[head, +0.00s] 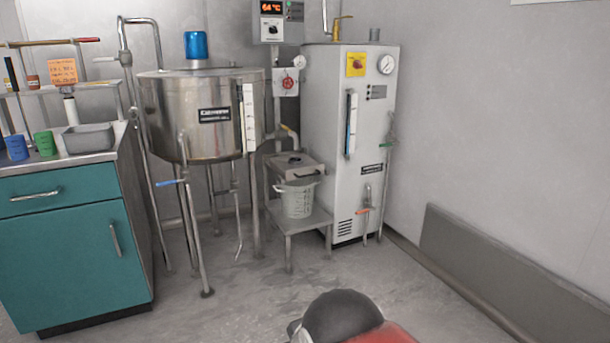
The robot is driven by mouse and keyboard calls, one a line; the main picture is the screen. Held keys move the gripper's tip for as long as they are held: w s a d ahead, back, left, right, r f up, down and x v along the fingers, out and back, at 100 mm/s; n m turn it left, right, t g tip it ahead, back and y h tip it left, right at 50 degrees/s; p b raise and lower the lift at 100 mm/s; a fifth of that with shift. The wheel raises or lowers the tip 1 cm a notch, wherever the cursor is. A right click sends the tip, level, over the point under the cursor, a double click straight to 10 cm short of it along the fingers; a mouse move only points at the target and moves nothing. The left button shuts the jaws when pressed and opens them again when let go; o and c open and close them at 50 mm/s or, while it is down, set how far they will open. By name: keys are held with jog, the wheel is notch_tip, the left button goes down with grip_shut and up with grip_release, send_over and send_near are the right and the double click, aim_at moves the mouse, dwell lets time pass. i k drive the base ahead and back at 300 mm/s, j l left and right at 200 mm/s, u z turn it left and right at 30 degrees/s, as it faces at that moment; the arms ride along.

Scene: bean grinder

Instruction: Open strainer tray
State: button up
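What looks like the strainer tray (308,174) is a grey metal box front with a small handle, low between the steel tank and the white cabinet. It appears pushed in, but at this size I cannot tell for sure. A pale perforated basket (297,203) stands just in front of and below it and hides part of it. My gripper is not in view. A dark rounded part with red at the bottom edge seems to be my own arm.
The basket stands on a low grey metal stand (305,221). A steel tank (180,120) on legs is at left, a white cabinet (325,130) at right. A teal counter unit (65,260) fills the left side. The floor (240,305) in front is clear.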

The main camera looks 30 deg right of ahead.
aim_at(300, 166)
jog(key=i+l, duration=0.35)
jog(key=i, duration=0.15)
jog(key=i+l, duration=0.35)
jog(key=i, duration=0.15)
jog(key=i+l, duration=0.3)
jog(key=i, duration=0.2)
jog(key=i+l, duration=0.35)
jog(key=i, duration=0.15)
jog(key=k+l+z, duration=0.05)
